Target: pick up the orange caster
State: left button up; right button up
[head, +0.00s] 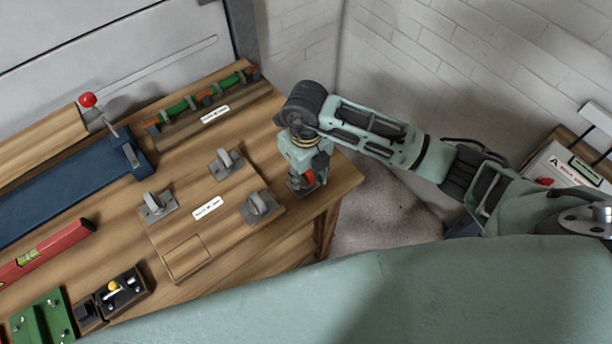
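An orange caster (308,179) is at the right edge of the workbench, directly under my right gripper (302,185). Only a small orange patch of it shows, among the dark fingers. The gripper points down and hides most of the caster. I cannot tell whether the fingers are closed on it or only around it. My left gripper is not in view.
A wooden board (225,228) holds grey casters (228,160) and a white label. A blue vise-like tool (75,180) with a red knob, a red level (45,250) and a rack with green tools (200,101) are on the workbench (245,262). Its right edge is close.

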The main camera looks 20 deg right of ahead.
grip_shut()
jog(key=shift+r, duration=0.1)
dwell(0.3)
